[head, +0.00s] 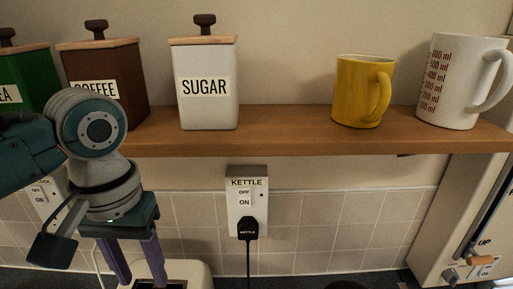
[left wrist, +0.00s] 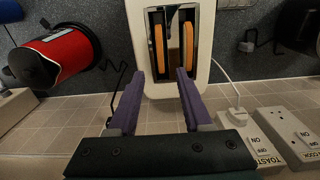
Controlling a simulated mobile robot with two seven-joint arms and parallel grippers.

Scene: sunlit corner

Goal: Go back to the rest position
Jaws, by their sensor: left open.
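My left gripper (head: 138,262) comes in from the left in the head view, below the shelf and pointing down, with its purple fingers apart. In the left wrist view the open gripper (left wrist: 157,88) shows with nothing between its fingers. A white toaster (head: 190,272) is below it, partly hidden by the fingers in the head view. In the left wrist view the toaster (left wrist: 205,40) has two orange-brown slices (left wrist: 160,48) in its slots. The fingertips overlap the toaster's near edge in the picture; I cannot tell whether they touch it. My right gripper is not in view.
A wooden shelf (head: 285,142) holds a sugar canister (head: 207,105), a coffee canister (head: 128,75), a green canister (head: 30,75), a yellow mug (head: 357,95) and a measuring jug (head: 452,85). A kettle socket (head: 247,190) is on the tiles. A red kettle (left wrist: 65,52) stands beside the toaster.

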